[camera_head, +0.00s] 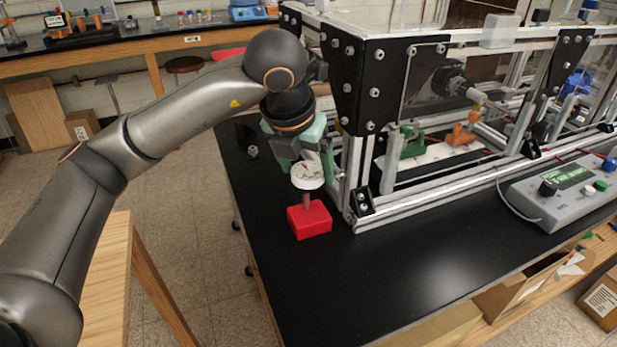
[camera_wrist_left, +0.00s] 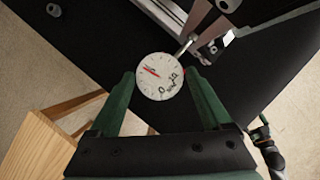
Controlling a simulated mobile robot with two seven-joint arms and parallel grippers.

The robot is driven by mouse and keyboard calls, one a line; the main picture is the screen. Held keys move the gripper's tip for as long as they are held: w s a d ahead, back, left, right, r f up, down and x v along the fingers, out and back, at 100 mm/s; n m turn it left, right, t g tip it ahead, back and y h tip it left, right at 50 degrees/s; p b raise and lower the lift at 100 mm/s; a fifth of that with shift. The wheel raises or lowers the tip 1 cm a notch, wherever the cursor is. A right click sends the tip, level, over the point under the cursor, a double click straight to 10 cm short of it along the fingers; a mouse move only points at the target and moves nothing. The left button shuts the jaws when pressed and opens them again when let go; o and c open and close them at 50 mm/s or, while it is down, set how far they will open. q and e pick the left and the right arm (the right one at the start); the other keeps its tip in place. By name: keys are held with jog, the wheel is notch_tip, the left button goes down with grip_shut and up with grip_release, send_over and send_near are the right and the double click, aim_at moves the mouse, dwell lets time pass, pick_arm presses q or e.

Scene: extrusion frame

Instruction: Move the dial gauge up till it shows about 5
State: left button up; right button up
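The dial gauge (camera_head: 307,175) has a round white face and stands on a stem above a red block (camera_head: 311,222) on the black bench. In the left wrist view the gauge face (camera_wrist_left: 160,77) shows a red needle pointing up and left; its numbers are too small to read. My left gripper (camera_head: 306,160) is at the gauge, above the block.
An aluminium extrusion frame (camera_head: 420,197) with black corner plates stands close to the right of the gauge. A grey control box (camera_head: 565,198) with knobs and a display sits at the right. The black bench top (camera_head: 350,285) in front of the red block is clear.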

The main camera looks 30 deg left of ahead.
pick_arm(q)
jog(key=shift+o, duration=1.2)
jog(key=shift+f, duration=0.15)
jog(key=p+v, duration=0.1)
jog(key=v, duration=1.1)
jog(key=shift+r+p, duration=0.35)
jog(key=shift+r, duration=0.05)
pick_arm(e)
jog(key=r, duration=0.1)
jog(key=a+r, duration=0.1)
jog(key=r, duration=0.1)
jog(key=shift+w+a, duration=0.2)
jog(key=shift+w, duration=0.15)
